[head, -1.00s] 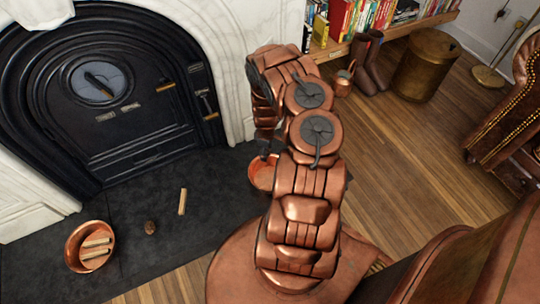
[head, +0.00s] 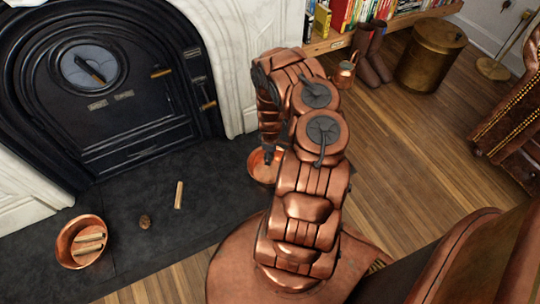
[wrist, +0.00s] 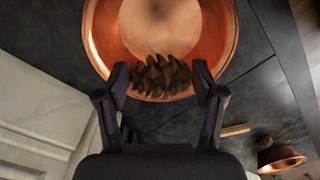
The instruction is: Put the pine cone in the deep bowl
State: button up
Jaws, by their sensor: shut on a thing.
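A brown pine cone (wrist: 155,76) is between the fingertips of my gripper (wrist: 161,80), which is shut on it. Below it in the wrist view is a round copper bowl (wrist: 101,38), its inside bare where it shows. The cone overlaps the near part of this bowl in the picture. In the head view the same bowl (head: 256,176) stands on the dark hearth, partly hidden by my arm. My gripper (head: 268,157) is over it there, and the cone is too hidden to make out.
A second copper bowl (head: 66,246) with several wooden sticks stands on the hearth (head: 190,225) at left. A small brown lump (head: 144,221), like another pine cone, and a loose stick (head: 179,195) lie between the bowls. The black fireplace (head: 140,125) rises behind.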

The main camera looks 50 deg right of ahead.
jog(key=shift+f+b, duration=2.65)
jog(key=o, duration=0.9)
jog(key=shift+o, duration=0.2)
jog(key=shift+r, duration=0.1)
notch_tip(320, 180, up, 7)
jog(key=p, duration=0.8)
